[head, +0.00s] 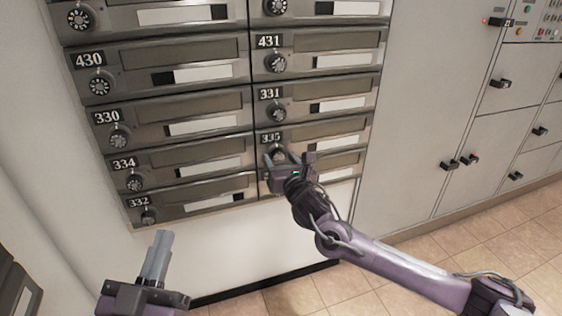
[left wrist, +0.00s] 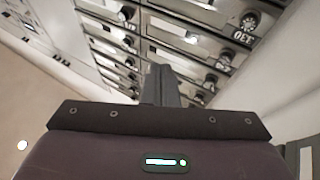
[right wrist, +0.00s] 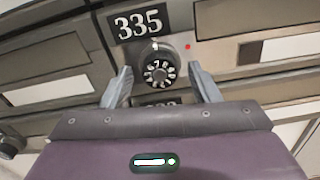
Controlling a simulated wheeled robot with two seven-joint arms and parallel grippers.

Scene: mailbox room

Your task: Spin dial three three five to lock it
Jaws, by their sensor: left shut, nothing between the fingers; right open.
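The dial of mailbox 335 (right wrist: 160,72) shows in the right wrist view under its number plate (right wrist: 139,23). It is a round black knob with pale markings, and a small red light shows to its right. My right gripper (right wrist: 163,88) is open, with one finger on each side of the dial. I cannot tell whether the fingers touch it. In the head view my right gripper (head: 284,158) is in front of mailbox 335 (head: 320,133) and hides most of its dial. My left gripper (head: 157,258) is shut and empty, below the mailboxes at the lower left; it also shows in the left wrist view (left wrist: 161,85).
Other mailboxes with dials surround it, such as 331 (head: 277,113) above and 334 (head: 134,182) to the left. Grey cabinets with black handles (head: 449,165) stand to the right. The tiled floor (head: 400,262) is clear.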

